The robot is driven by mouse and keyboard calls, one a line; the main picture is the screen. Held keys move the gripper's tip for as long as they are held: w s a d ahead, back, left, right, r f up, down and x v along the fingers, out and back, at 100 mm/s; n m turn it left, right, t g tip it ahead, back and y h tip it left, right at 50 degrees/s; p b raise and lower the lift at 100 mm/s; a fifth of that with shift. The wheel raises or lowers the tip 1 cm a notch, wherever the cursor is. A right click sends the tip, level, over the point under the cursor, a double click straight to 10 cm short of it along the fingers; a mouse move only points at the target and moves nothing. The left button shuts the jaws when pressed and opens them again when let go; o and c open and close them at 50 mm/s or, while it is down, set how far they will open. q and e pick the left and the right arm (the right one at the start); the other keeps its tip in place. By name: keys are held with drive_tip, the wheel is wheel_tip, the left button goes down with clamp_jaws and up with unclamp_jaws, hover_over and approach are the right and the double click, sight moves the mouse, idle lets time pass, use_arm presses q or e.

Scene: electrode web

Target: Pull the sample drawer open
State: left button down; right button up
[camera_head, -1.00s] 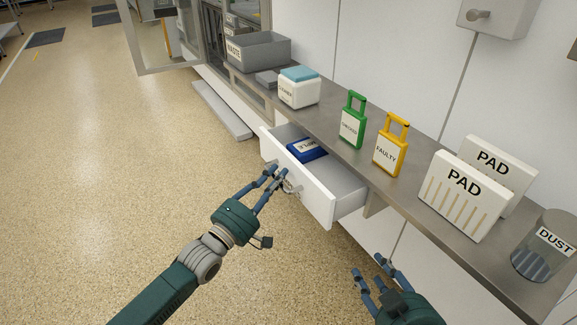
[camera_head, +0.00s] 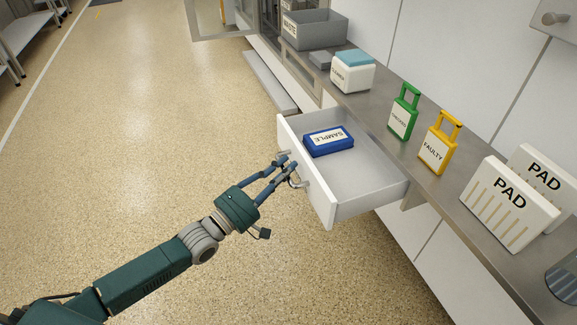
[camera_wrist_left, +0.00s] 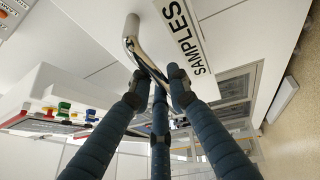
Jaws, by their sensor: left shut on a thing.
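The white sample drawer (camera_head: 307,180) stands well out from under the counter in the head view. A blue box labelled SAMPLE (camera_head: 328,142) lies inside it, toward its far side. My left gripper (camera_head: 288,168) is shut on the drawer's metal handle, at the drawer front. In the left wrist view the fingers (camera_wrist_left: 160,88) close around the handle bar (camera_wrist_left: 143,55), beside a label reading SAMPLES (camera_wrist_left: 187,35). My right gripper is out of view.
The counter (camera_head: 462,207) carries a grey waste bin (camera_head: 314,31), a cleaner box (camera_head: 352,76), green (camera_head: 402,117) and yellow (camera_head: 437,151) tags, and pads (camera_head: 508,205). The floor (camera_head: 140,130) left of the drawer is clear.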

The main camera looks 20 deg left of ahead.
use_arm(q)
drive_tip(key=shift+f, duration=0.15)
drive_tip(key=c, duration=1.6)
unclamp_jaws()
drive_tip(key=shift+c, duration=0.2)
drive_tip(key=v, duration=1.2)
